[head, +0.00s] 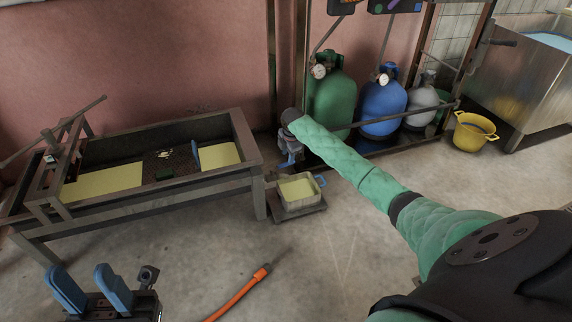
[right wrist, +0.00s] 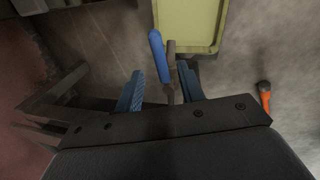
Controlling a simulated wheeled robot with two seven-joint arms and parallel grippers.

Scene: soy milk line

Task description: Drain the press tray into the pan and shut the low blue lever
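The press tray (head: 185,188) is a dark metal trough on legs at the left of the head view, with pale yellow liquid in both ends. The pan (head: 297,207) stands on a low stand beside it and holds yellow-green liquid; it also shows in the right wrist view (right wrist: 218,48). My right gripper (head: 286,160) is low at the tray's right end. In the right wrist view its blue fingers (right wrist: 158,88) are open, apart on either side of a blue lever (right wrist: 157,55) and a grey spout. I cannot tell whether they touch. My left gripper (head: 91,287) is open and empty at bottom left.
An orange hose (head: 240,292) lies on the floor in front. A green cylinder (head: 331,103), a blue cylinder (head: 381,108) and a grey one stand in a rack behind my right arm. A yellow bucket (head: 473,133) is at the right.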

